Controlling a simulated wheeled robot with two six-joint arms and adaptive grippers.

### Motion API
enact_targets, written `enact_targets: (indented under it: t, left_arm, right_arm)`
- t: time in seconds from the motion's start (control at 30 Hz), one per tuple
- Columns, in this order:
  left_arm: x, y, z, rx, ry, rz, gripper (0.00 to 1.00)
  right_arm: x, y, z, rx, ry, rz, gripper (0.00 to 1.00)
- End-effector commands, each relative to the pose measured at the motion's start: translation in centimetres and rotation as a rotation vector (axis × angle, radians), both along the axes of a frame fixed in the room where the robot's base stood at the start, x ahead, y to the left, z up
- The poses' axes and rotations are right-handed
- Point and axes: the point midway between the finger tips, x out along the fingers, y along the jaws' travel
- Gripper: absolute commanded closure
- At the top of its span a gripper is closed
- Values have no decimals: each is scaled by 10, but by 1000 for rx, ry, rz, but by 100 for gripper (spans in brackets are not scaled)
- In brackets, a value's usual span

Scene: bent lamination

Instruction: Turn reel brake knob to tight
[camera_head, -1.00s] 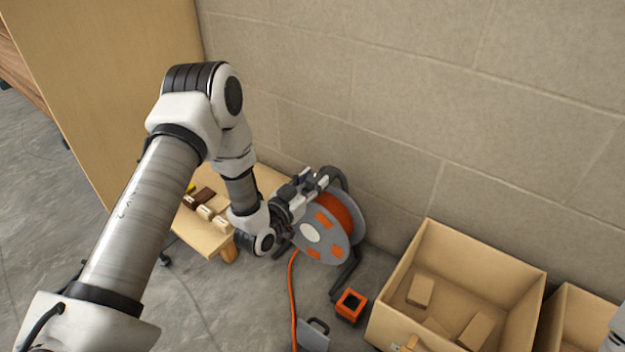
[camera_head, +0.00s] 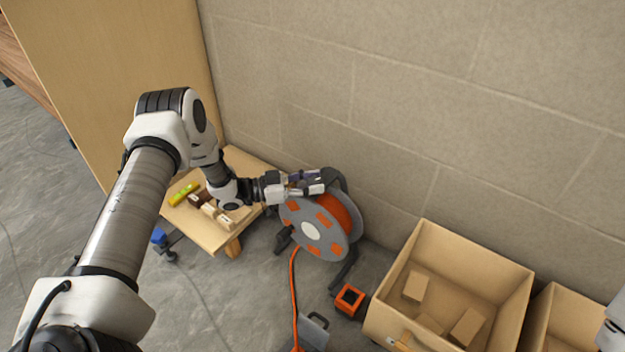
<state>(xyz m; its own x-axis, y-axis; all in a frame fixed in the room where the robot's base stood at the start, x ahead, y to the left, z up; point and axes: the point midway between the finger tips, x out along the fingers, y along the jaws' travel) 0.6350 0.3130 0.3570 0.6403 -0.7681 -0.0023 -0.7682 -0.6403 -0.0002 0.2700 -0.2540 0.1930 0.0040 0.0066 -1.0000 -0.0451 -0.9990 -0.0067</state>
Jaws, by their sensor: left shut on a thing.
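The cable reel (camera_head: 321,228) stands on the floor by the wall, a grey disc with orange patches, an orange cord wound behind it and a dark frame. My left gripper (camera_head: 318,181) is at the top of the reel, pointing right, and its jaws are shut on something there. The brake knob cannot be made out; it is probably hidden by the jaws, so I cannot tell its setting. Only a small part of my right arm shows at the lower right edge, and its gripper is out of view.
A low wooden bench (camera_head: 211,236) with small blocks and a yellow item (camera_head: 183,193) stands left of the reel. An orange square box (camera_head: 349,299) lies on the floor in front. A large cardboard box (camera_head: 502,318) holding blocks stands at the right. The orange cord (camera_head: 293,290) runs forward across the floor.

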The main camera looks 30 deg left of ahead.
Motion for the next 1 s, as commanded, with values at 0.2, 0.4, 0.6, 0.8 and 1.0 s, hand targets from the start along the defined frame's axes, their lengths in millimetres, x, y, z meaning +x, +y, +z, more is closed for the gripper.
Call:
enact_targets:
  t: [0.2, 0.4, 0.6, 0.8, 1.0]
  left_arm:
    - [2, 1, -4, 4, -4, -203, 94]
    - [3, 1, -7, 3, -4, -391, 94]
    - [3, 0, -8, 2, -3, -553, 94]
    - [4, 1, -6, 2, -2, -668, 94]
    - [4, 0, -3, 0, 1, -730, 94]
  right_arm:
    - [0, 0, -12, 0, -1, -2, 33]
    - [1, -1, -33, -1, -4, -6, 33]
    - [6, -1, -60, -3, -16, -4, 33]
    - [14, -2, -82, -7, -37, 8, 33]
    - [19, -2, -92, -9, -50, 13, 33]
